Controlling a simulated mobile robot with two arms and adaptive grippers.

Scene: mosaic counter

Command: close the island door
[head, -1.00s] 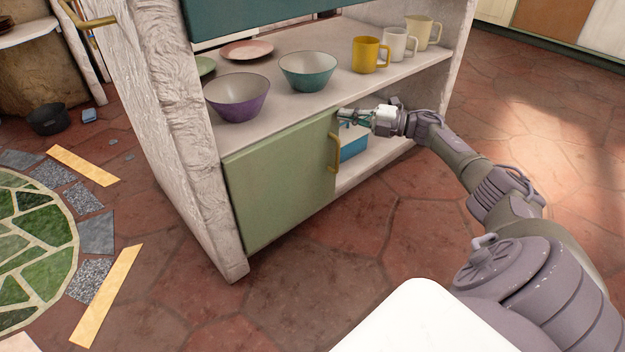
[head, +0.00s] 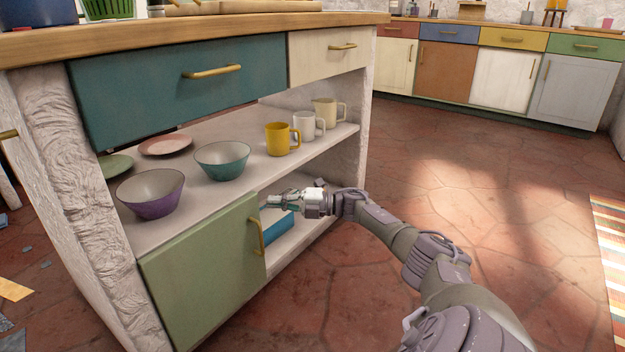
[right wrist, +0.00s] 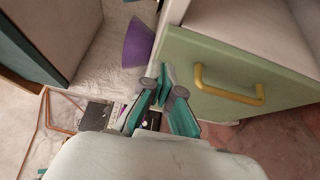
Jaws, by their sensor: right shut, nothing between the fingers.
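The island door is a green panel (head: 200,270) with a brass handle (head: 258,238). It stands below the bowl shelf at the left of the island's lower compartment, and the compartment's right part is uncovered. My right gripper (head: 275,201) is shut and empty, its fingers at the door's upper right edge, above and beside the handle. In the right wrist view the teal fingers (right wrist: 166,100) lie close beside the edge of the green door (right wrist: 205,62). Whether they touch it I cannot tell. My left gripper is not in view.
A blue box (head: 279,232) sits in the lower compartment behind the gripper. A purple bowl (head: 150,206), a teal bowl (head: 222,172) and mugs, including a yellow one (head: 277,139), stand on the shelf above. The tiled floor (head: 480,210) to the right is clear.

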